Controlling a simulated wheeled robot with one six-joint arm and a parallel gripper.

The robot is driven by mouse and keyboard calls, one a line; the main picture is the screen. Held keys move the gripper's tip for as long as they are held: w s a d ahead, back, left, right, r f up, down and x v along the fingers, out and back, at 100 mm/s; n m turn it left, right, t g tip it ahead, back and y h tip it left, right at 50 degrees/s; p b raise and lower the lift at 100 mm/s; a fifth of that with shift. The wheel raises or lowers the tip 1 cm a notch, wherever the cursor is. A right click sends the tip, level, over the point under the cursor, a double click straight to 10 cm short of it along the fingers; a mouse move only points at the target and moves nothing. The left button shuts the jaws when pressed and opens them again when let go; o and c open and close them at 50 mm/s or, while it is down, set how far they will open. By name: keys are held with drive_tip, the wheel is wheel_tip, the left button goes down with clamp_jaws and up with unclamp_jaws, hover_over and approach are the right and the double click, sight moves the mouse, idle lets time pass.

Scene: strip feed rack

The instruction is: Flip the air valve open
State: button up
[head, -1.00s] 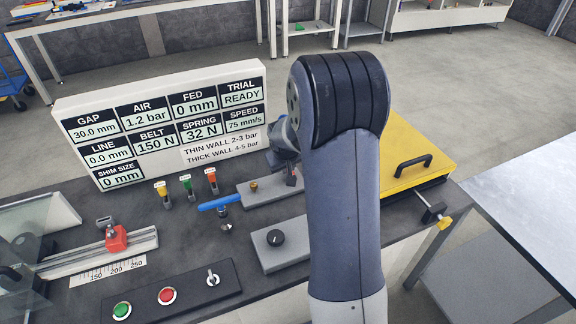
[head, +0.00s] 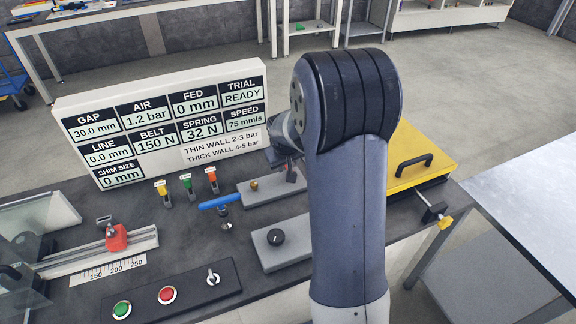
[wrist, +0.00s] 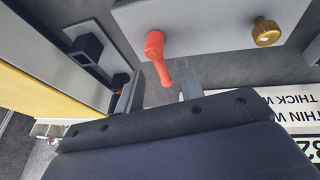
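A red lever (wrist: 156,55) stands on a grey plate (wrist: 205,35) beside a brass knob (wrist: 266,31) in the wrist view. No label shows which handle is the air valve. In the head view the same plate (head: 270,192) lies behind a blue handle (head: 221,202) on a short post. My gripper (wrist: 160,90) is open, one finger on each side of the red lever's free end, with gaps visible. Whether the fingers are at the lever's height I cannot tell. In the head view my arm hides most of the gripper and the plate's right end.
A display board (head: 165,120) reads AIR 1.2 bar and stands just left of my gripper. A yellow cover (head: 415,150) with a black handle is to the right.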

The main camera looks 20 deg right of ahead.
drive_tip(key=v, duration=0.8)
drive_tip(key=shift+s+r, duration=0.2)
drive_tip(key=shift+r, duration=0.05)
drive_tip(key=x, duration=1.1)
drive_tip(key=shift+a, duration=0.1)
drive_tip(key=shift+r, duration=0.1)
